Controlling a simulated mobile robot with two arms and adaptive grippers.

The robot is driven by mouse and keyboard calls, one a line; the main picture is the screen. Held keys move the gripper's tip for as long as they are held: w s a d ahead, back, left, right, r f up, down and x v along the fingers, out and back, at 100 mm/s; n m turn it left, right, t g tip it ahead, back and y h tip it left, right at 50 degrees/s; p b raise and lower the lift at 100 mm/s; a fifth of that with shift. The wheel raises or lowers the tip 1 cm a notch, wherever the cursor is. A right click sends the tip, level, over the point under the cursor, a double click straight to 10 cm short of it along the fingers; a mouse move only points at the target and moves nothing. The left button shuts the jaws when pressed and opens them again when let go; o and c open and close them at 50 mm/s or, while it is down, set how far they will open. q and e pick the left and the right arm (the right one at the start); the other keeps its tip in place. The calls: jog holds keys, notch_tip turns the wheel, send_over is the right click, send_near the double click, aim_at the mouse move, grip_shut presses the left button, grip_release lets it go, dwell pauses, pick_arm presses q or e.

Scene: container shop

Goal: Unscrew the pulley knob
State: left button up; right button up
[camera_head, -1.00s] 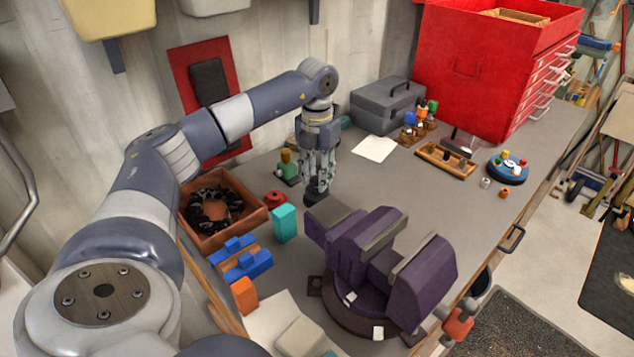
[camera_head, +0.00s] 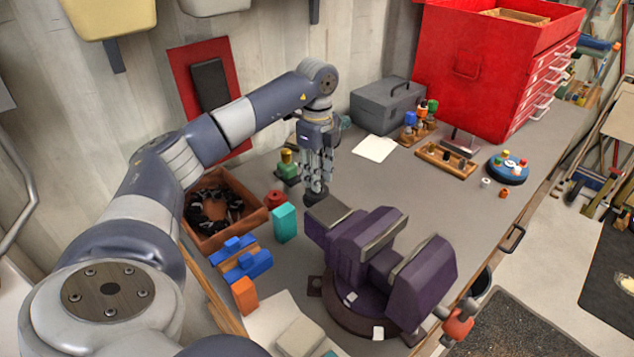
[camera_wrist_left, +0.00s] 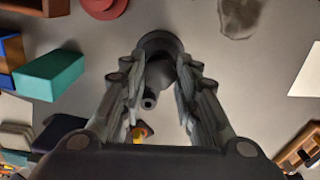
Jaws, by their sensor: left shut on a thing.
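My left gripper (camera_head: 317,182) points down over the bench, to the upper left of the purple vise. Its fingers are closed around a dark part, which I take to be the pulley knob (camera_head: 316,196), at bench level. In the left wrist view, the dark part (camera_wrist_left: 160,45) has a round flange at the far end and a narrower stem with a small hollow end between the fingers of the gripper (camera_wrist_left: 162,80). The fingers hide much of it, so I cannot see any thread. My right gripper is out of view.
The purple vise (camera_head: 362,243) stands close by. A teal block (camera_head: 284,223), red round piece (camera_head: 274,199) and wooden box (camera_head: 215,238) lie left of the gripper. White paper (camera_head: 374,148) and a grey toolbox (camera_head: 386,106) lie behind. Bench space to the gripper's right is clear.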

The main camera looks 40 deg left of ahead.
pick_arm(q)
jog(key=n, duration=0.4)
jog(key=shift+r+n, duration=0.1)
jog(key=shift+n, duration=0.2)
jog(key=o, duration=1.1)
jog(key=shift+o, duration=0.2)
jog(key=shift+c, duration=0.9)
